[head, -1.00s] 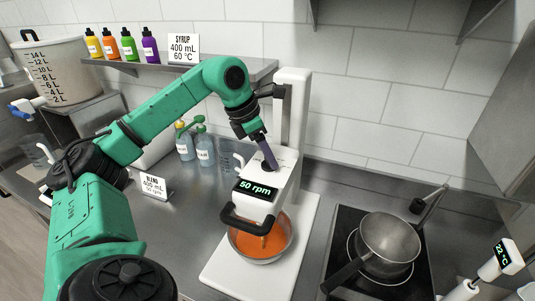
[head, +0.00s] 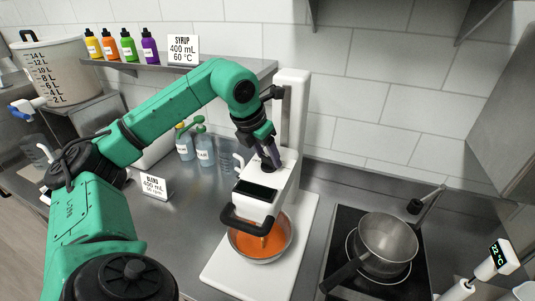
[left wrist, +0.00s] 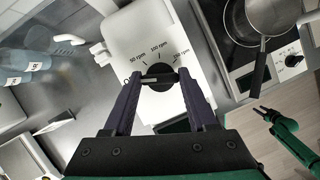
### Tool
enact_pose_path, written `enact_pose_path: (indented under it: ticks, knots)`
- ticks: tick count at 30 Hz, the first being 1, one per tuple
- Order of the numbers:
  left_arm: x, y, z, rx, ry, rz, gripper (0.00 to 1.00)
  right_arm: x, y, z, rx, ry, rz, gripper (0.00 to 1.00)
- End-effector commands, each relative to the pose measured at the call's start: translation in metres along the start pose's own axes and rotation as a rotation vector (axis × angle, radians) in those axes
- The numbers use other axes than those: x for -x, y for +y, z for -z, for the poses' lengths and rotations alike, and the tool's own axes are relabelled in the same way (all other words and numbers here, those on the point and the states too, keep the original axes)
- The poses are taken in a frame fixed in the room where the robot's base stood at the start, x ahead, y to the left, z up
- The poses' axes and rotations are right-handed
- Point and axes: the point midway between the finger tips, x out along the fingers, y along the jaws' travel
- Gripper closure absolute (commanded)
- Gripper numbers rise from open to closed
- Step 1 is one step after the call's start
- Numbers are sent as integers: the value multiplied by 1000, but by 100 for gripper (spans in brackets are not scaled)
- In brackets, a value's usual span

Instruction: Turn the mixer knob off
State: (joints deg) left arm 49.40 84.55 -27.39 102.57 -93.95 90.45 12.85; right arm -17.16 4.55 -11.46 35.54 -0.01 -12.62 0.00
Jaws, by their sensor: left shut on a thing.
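The white mixer (head: 290,110) stands at the middle of the counter, its head over a bowl of orange liquid (head: 262,240). Its display (head: 257,189) is dark. The black mixer knob (left wrist: 159,77) shows in the left wrist view, on the white top among rpm marks. Its pale pointer bar points left, toward a mark partly hidden by a finger. My left gripper (head: 270,157) is at the mixer top. In the left wrist view its two purple fingers (left wrist: 153,82) are shut on the knob from either side. My right gripper (left wrist: 261,114) shows small there, apart from the mixer, its fingers spread.
A saucepan (head: 387,240) sits on a black hob (head: 343,221) to the right. Blue bottles (head: 204,151) and a blend card (head: 156,187) stand left of the mixer. A shelf (head: 230,68) with syrup bottles runs behind my left arm.

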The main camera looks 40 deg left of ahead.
Motion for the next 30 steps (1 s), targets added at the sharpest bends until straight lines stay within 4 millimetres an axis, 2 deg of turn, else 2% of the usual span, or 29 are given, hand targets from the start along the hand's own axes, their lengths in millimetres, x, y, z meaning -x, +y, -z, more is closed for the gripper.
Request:
enact_pose_path:
  ticks: [6, 7, 9, 18, 22, 26, 30]
  knots:
    - [1, 1, -1, 3, -3, -1, 98, 0, 0, 0, 0, 0, 0, 54]
    - [1, 1, -1, 3, -3, -1, 35, 0, 0, 0, -1, 0, 0, 54]
    - [1, 1, -1, 3, -2, -1, 12, 0, 0, 0, -1, 0, 0, 54]
    - [1, 0, 0, 1, -1, 0, 12, 0, 0, 0, -1, 0, 0, 54]
    - [10, 0, -1, 0, -3, 0, 12, -2, 0, 0, -1, 0, 0, 54]
    - [38, 0, -2, 0, -7, 2, 12, -3, 0, -1, -1, 0, 0, 54]
    - [83, 0, -3, 1, -9, 2, 12, 3, 0, 0, 0, 0, 0, 54]
